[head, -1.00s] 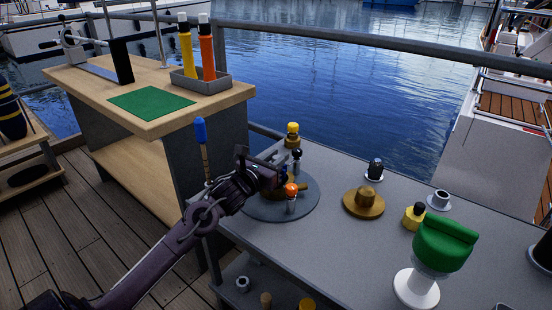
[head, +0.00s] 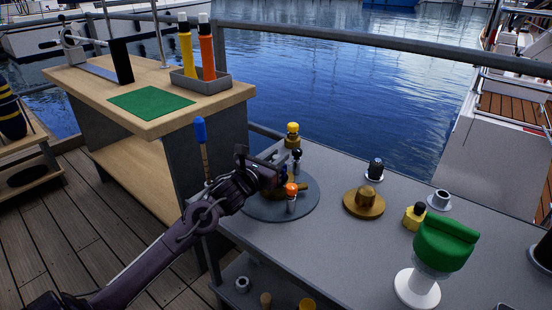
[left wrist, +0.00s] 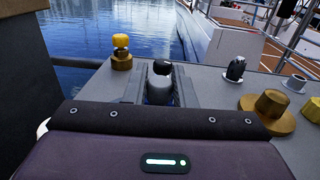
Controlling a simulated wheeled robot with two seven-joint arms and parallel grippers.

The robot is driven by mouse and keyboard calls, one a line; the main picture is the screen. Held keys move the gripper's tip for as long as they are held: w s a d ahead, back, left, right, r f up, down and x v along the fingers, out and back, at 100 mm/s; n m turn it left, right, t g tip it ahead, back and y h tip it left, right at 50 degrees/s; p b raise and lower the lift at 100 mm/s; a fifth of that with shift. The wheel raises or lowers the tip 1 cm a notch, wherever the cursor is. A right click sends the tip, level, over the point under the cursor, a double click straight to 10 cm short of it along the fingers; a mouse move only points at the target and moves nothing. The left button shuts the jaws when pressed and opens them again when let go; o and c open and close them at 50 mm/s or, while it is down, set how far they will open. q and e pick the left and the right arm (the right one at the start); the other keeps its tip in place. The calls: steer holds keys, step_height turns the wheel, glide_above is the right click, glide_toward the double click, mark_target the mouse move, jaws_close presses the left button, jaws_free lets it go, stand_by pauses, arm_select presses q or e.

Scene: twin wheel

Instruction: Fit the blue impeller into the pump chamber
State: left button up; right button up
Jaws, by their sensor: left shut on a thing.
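My left gripper (head: 284,172) is over the round grey disc (head: 253,208) on the near table. In the left wrist view, a grey-white piece with a black knob (left wrist: 160,88) stands between the fingers, and the gripper is shut on it. In the head view this black-knobbed piece (head: 297,156) shows just past the fingers. An orange-knobbed piece (head: 291,191) stands at the disc's front. A small patch of blue shows at the fingers, but I cannot make out a blue impeller. I cannot identify the pump chamber for sure. My right gripper is not in view.
A yellow-topped brass piece (head: 292,136) stands behind the disc. To the right are a stepped brass piece (head: 364,203), a black-topped fitting (head: 375,170), a yellow fitting (head: 414,216) and a green-topped white stand (head: 445,245). A blue-handled tool (head: 201,131) stands upright left of the table.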

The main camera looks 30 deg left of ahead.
arm_select(q)
steer(key=shift+f+b, duration=1.75)
steer(key=shift+f, duration=0.3)
steer(key=o, duration=1.1)
steer(key=shift+c, duration=0.2)
steer(key=shift+s, duration=0.1)
steer(key=shift+s+p, duration=0.8)
steer(key=shift+s, duration=3)
